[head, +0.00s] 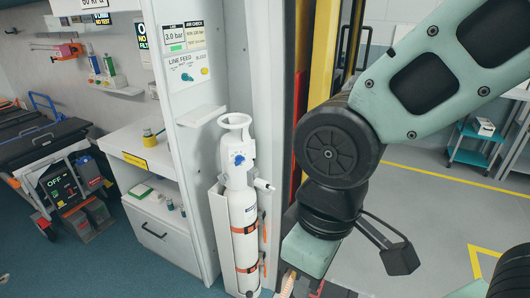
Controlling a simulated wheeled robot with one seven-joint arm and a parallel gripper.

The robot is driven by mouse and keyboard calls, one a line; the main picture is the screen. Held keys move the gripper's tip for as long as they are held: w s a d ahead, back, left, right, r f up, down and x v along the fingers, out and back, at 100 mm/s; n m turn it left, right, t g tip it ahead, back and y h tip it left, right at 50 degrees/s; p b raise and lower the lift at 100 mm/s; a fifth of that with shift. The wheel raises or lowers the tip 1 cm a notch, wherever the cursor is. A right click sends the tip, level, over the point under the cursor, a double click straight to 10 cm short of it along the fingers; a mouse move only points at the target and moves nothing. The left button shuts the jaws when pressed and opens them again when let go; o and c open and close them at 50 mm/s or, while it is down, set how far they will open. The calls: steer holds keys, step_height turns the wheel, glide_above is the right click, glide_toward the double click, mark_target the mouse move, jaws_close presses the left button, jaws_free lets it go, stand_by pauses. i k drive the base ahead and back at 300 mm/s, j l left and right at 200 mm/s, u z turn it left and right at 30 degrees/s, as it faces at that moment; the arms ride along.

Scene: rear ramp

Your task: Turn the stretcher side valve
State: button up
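A panel marked LINE FEED (190,74) is on the white cabinet, with a teal knob (187,77) and a yellow knob (205,71). A white cylinder (244,215) with a blue knob (238,159) stands upright in front of the cabinet. I cannot tell which of these is the stretcher side valve. My arm comes in from the upper right and bends down beside the cylinder. My gripper's fingers are not visible.
A gauge card (174,36) above the panel reads 3.0 bar. Orange straps (246,230) hold the cylinder. A yellow post (325,50) stands behind my arm. A teal trolley (478,142) is at the far right, and open grey floor lies between.

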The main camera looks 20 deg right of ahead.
mark_target(223, 178)
steer(key=i+j, duration=0.5)
steer(key=j, duration=0.15)
steer(key=i+j, duration=0.45)
steer(key=j, duration=0.15)
